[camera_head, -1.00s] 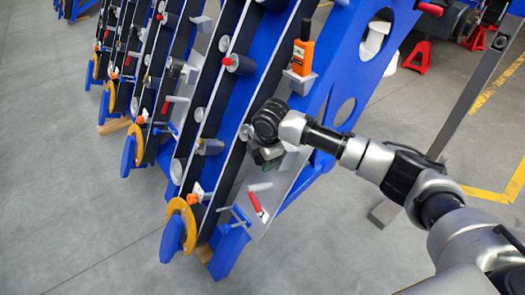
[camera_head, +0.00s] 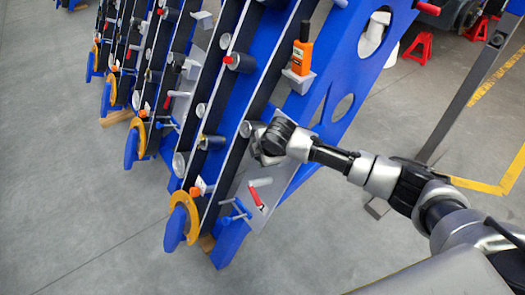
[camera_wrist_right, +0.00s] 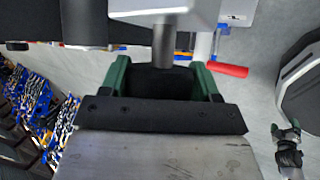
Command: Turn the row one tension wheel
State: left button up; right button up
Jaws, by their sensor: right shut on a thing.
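My right gripper (camera_wrist_right: 160,84) has its green fingers on either side of a dark piece (camera_wrist_right: 162,78) in the right wrist view. This piece sits at the end of a grey shaft (camera_wrist_right: 163,46) that comes out of a grey block; it looks like the tension wheel, though its rim is mostly hidden. In the head view my right gripper (camera_head: 264,153) is at the lower part of the nearest row, above a red handle (camera_head: 256,195); its fingers are hard to make out there. An arm end, possibly my left gripper (camera_wrist_right: 283,134), shows small in the right wrist view.
A blue crank handle (camera_head: 236,213) and an orange-and-blue wheel (camera_head: 184,219) are at the row's lower end. An orange handheld device (camera_head: 301,58) sits on the blue frame. More rows stand to the left. The grey floor (camera_head: 75,210) is clear.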

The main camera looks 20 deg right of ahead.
dwell(0.3)
jog(key=o, duration=0.9)
jog(key=shift+s+r, duration=0.1)
jog(key=shift+s+r, duration=0.15)
jog(key=shift+r, duration=0.15)
jog(key=p+v, duration=0.1)
jog(key=v, duration=0.2)
pick_arm(q)
jog(key=shift+s+a+r+p, duration=0.15)
jog(key=shift+s+r+p, duration=0.1)
jog(key=shift+s, duration=0.35)
jog(key=shift+s+a+r+p, duration=0.1)
jog(key=shift+s+r+p, duration=0.1)
jog(key=shift+s, duration=0.4)
pick_arm(e)
jog(key=v, duration=0.7)
jog(key=shift+d, duration=0.1)
